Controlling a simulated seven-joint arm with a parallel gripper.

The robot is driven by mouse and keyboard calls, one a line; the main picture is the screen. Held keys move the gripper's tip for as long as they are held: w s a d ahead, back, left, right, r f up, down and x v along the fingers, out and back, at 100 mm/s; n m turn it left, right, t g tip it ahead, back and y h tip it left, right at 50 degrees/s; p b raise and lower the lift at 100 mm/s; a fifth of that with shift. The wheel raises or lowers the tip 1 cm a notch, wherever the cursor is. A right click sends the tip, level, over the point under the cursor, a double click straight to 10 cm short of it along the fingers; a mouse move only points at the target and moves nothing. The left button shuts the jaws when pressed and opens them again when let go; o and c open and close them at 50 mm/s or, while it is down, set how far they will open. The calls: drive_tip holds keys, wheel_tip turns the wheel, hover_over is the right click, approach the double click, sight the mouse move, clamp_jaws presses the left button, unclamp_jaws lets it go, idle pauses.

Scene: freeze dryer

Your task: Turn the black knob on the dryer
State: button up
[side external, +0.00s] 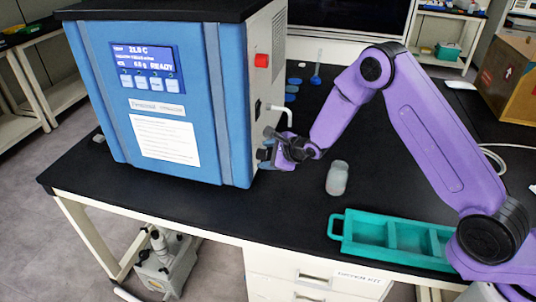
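The blue dryer (205,100) stands on the black table with its light side panel facing right. My purple arm reaches in from the right, and my dark gripper (268,148) is up against the lower part of that side panel. Its fingers point at the dryer. The black knob cannot be told apart from the dark fingers there, so whether they are around it or only beside it is unclear. The finger gap is too small to read.
Above my gripper, a white bent pipe (282,110) and a red knob (262,60) stick out of the panel. A small translucent jar (337,178) stands to the right. A teal tray (335,226) lies near the front edge. A cardboard box (508,85) sits at back right.

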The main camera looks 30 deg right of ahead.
drive_tip(key=v, duration=1.7)
drive_tip(key=shift+s, duration=0.2)
drive_tip(key=shift+r, duration=0.1)
drive_tip(key=w+d+f+m+y, duration=0.1)
drive_tip(key=w+d+f+y, duration=0.1)
drive_tip(key=d+f+y, duration=0.35)
drive_tip(key=x, duration=1)
drive_tip(key=w+r+x, duration=0.1)
drive_tip(key=x, duration=0.4)
drive_tip(key=shift+w, duration=0.1)
drive_tip(key=c, duration=1)
